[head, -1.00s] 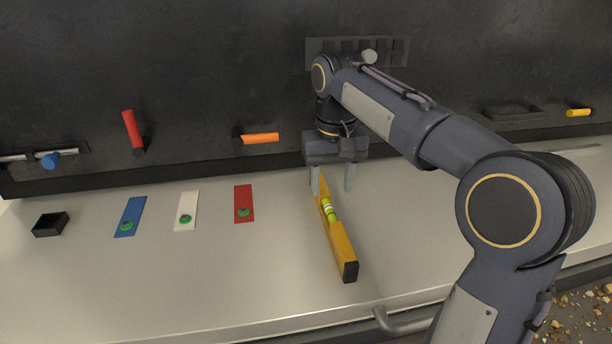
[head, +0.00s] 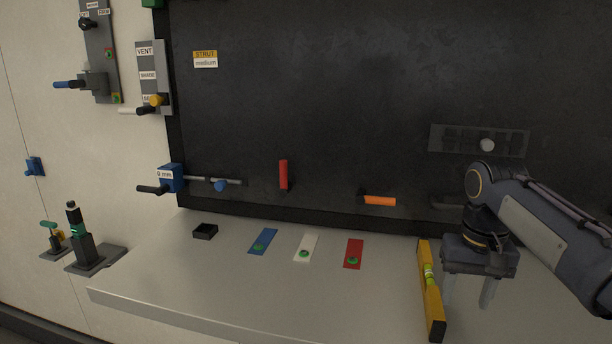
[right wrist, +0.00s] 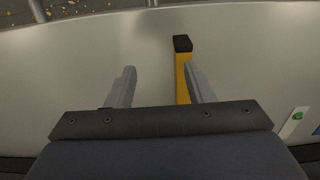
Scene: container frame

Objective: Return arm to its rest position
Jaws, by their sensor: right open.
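My right gripper (head: 467,292) points down over the bench at the right of the head view. Its two fingers are apart with nothing between them. A yellow spirit level (head: 430,295) lies on the bench just left of the fingers in the head view. My left gripper is in no view.
The bench (head: 200,285) also bears a black tray (head: 205,231) and blue (head: 263,241), white (head: 307,246) and red (head: 353,253) strips. Red (head: 284,174) and orange (head: 380,201) handles stick out from the dark panel (head: 330,90). Switches and levers line the left wall.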

